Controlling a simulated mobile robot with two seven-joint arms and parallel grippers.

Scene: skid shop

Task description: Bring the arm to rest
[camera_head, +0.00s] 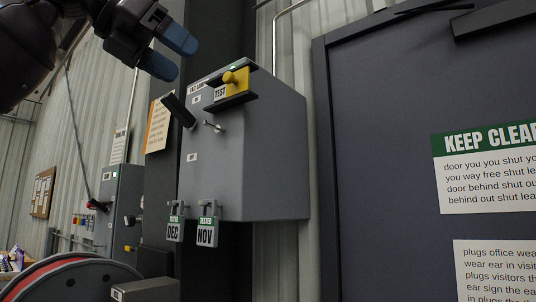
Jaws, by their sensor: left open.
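My left gripper (168,53) is at the upper left, with dark links and two blue fingertips that are apart. It is empty. It hangs up and to the left of a grey wall box (245,165), apart from it. The box has a yellow block (237,82) with a knob beside a TEST label, a small green light on top, a black lever (179,110) tilted up to the left, and a small metal toggle (212,126). My right gripper does not show.
Two tags, DEC (175,229) and NOV (207,232), hang under the box. A dark door (385,110) with a KEEP CLEAR sign (487,167) fills the right. A second grey box (122,210) stands further back left. A red-rimmed reel (72,280) is at the lower left.

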